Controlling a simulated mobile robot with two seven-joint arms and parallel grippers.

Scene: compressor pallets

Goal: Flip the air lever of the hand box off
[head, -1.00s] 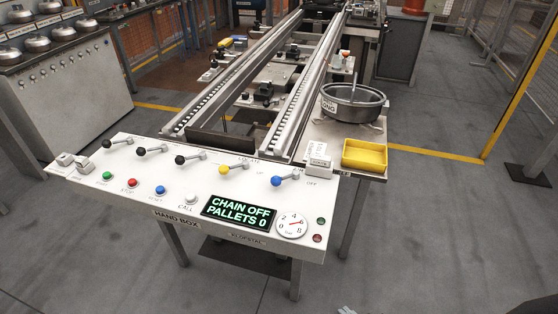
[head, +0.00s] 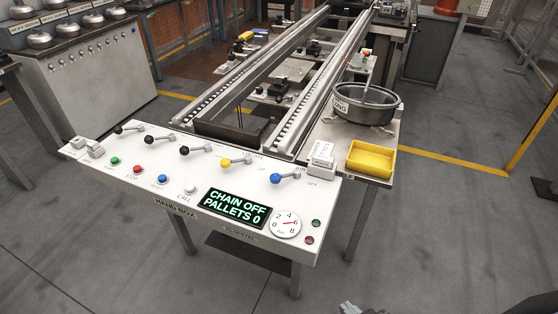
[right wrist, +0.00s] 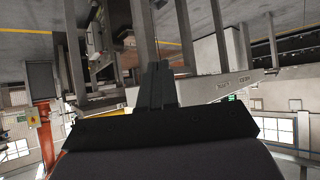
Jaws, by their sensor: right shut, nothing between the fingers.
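The hand box (head: 130,175) is a white sloping panel with a row of levers along its upper side. The air lever (head: 276,178) is the blue-knobbed one at the right end. Its knob lies left of its pivot, with AIR and OFF printed close by. My right gripper (head: 350,307) just shows at the bottom edge, well in front of the box and apart from the lever. In the right wrist view its fingers (right wrist: 157,85) are together and empty. My left gripper is not in view.
The panel also carries coloured buttons, a display (head: 233,206) reading CHAIN OFF, PALLETS 0, and a gauge (head: 285,224) with its needle near 6. A yellow tray (head: 371,158) and a round metal bowl (head: 366,104) stand behind right. The floor in front is clear.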

